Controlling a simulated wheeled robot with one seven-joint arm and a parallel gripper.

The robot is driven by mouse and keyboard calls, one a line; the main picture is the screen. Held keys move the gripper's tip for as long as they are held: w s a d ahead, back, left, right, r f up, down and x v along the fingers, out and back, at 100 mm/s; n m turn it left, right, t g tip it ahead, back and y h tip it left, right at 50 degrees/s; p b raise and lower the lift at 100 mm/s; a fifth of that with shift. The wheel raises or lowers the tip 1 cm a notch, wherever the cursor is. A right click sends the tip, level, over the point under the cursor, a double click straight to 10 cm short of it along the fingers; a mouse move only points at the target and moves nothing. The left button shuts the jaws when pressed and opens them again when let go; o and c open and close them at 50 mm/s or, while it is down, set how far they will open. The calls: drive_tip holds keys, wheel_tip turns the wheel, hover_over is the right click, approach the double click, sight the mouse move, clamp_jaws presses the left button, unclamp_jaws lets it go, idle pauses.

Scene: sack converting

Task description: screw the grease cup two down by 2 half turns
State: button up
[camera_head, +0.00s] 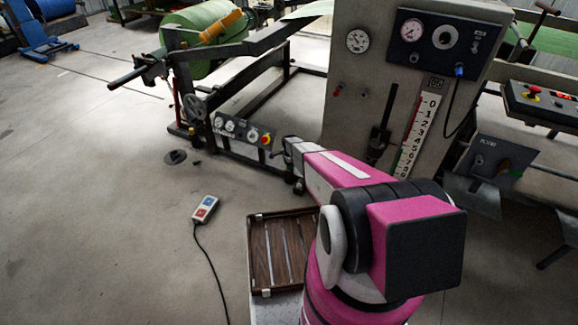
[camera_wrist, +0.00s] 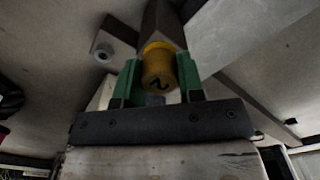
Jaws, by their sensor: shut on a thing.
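A yellow grease cup (camera_wrist: 158,68) marked with a dark 2 shows in the wrist view. My gripper (camera_wrist: 159,80) has one green finger on each side of the cup and is shut on it. The cup's far end meets a dark grey block or bar behind it. In the head view my pink arm reaches toward the machine, and its gripper end (camera_head: 290,150) is small and dark there. The grease cup cannot be made out in the head view.
A small control panel (camera_head: 240,131) is just left of my gripper. A slatted tray (camera_head: 252,265) is near my base. A corded pendant (camera_head: 205,209) lies on open floor.

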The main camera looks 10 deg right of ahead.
drive_tip(key=shift+m, duration=0.6)
drive_tip(key=o, duration=0.9)
wheel_tip(320, 180, up, 11)
drive_tip(key=shift+f, duration=0.1)
